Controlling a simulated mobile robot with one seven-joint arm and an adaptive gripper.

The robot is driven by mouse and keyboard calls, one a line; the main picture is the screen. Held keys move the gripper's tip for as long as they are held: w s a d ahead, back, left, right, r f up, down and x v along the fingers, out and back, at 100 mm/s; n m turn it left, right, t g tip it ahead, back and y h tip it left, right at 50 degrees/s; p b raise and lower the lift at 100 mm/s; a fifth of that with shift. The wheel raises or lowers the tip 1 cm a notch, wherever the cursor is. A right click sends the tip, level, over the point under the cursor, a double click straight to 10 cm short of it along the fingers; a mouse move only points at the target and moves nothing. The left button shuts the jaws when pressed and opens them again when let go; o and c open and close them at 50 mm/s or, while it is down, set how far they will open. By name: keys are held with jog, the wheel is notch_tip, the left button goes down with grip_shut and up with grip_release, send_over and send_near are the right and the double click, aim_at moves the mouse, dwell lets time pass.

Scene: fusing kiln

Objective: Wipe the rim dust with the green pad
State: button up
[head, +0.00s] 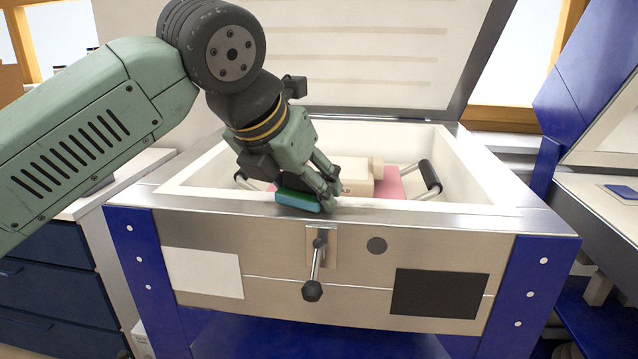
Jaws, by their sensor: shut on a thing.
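The kiln stands open in front of me, with its metal rim (440,208) running around a white-lined chamber. My gripper (322,190) is over the near rim, left of its middle. It is shut on the green pad (298,201), which has a lighter blue-green underside. The pad is down at the near rim and looks to be touching it, though the contact line is hard to see. Dust on the rim cannot be made out from here. My gripper hides part of the chamber behind it.
Inside the chamber are a cream block (354,172), a pink sheet (390,187) and a black-gripped handle (430,176). The raised lid (390,55) stands behind. A latch lever (314,270) sticks out from the front. Blue drawers (60,285) stand at left. The right near rim is clear.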

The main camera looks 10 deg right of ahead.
jog(key=shift+w+a+r+p, duration=0.1)
jog(key=shift+w+a+p, duration=0.2)
jog(key=shift+a, duration=0.8)
jog(key=shift+w+a+f+p, duration=0.15)
jog(key=shift+w+a, duration=0.3)
jog(key=shift+a, duration=0.7)
jog(key=shift+w+a+r+p, duration=0.2)
jog(key=shift+w+a, duration=0.15)
jog(key=shift+a, duration=0.75)
jog(key=shift+r+p, duration=2.3)
jog(key=shift+r, duration=0.7)
notch_tip(320, 180, up, 3)
jog(key=shift+p, duration=1.15)
